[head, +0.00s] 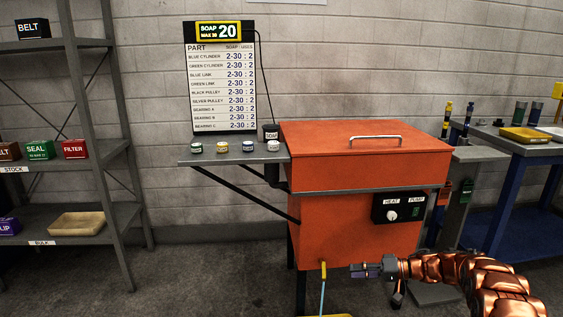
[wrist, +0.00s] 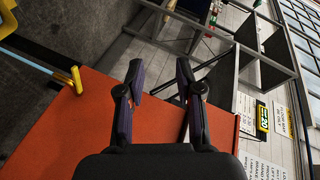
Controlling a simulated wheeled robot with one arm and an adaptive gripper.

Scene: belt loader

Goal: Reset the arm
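My copper-coloured arm (head: 470,275) reaches in from the lower right of the head view and points left. My gripper (head: 362,271) is in front of the lower front of the orange parts washer (head: 340,225), right of its yellow drain tap (head: 323,270). In the wrist view my gripper (wrist: 159,75) has its two dark fingers apart with nothing between them. The washer's orange front (wrist: 65,130) lies behind the fingers, and the yellow tap (wrist: 76,80) is at the left. I cannot tell the exact gap to the washer.
The washer's lid (head: 345,150) is down. A side shelf (head: 235,152) holds several small jars under a soap chart (head: 222,85). A grey rack (head: 70,120) with boxes stands left, a blue-legged bench (head: 510,150) right. The floor at left front (head: 200,280) is clear.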

